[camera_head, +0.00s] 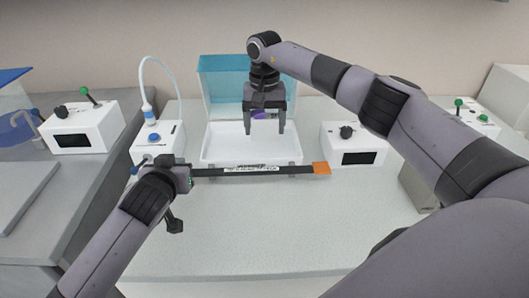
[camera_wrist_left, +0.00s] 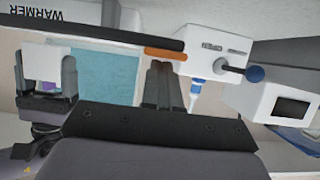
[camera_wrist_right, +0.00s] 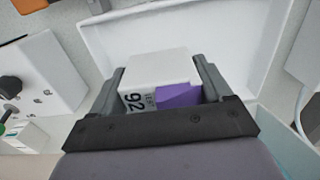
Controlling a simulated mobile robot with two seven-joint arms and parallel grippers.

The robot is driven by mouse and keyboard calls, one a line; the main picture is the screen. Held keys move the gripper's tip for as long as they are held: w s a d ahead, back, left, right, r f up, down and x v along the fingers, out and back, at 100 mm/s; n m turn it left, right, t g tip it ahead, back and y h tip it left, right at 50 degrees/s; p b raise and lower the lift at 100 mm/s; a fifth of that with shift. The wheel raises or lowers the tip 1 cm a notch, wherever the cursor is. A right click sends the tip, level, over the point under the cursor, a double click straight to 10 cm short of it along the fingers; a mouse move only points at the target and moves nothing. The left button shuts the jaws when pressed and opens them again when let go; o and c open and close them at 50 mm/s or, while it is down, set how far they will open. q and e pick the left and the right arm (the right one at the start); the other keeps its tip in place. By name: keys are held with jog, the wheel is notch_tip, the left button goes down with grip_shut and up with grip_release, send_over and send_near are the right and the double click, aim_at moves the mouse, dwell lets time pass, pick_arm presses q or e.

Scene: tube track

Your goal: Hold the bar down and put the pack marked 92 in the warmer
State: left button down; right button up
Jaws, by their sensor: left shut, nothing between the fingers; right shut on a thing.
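The warmer is a white open box (camera_head: 212,152) with its translucent blue lid (camera_head: 222,85) standing up at the back. A black bar (camera_head: 215,172) with orange ends runs across its front. My left gripper (camera_head: 175,176) is shut and empty at the bar's left end. In the left wrist view its fingertips (camera_wrist_left: 165,68) are at the orange end (camera_wrist_left: 165,53); I cannot tell whether they touch. My right gripper (camera_head: 266,130) points down over the box, shut on the white and purple pack (camera_wrist_right: 157,75), whose side reads 92.
A box with a green-tipped lever (camera_head: 83,127) is further left. The counter in front (camera_head: 260,240) is clear.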

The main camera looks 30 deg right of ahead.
aim_at(265, 138)
pick_arm(q)
jog(key=shift+f, duration=0.15)
pick_arm(e)
jog(key=shift+f, duration=1.85)
jog(key=shift+f, duration=0.15)
jog(key=shift+f, duration=0.3)
jog(key=o, duration=1)
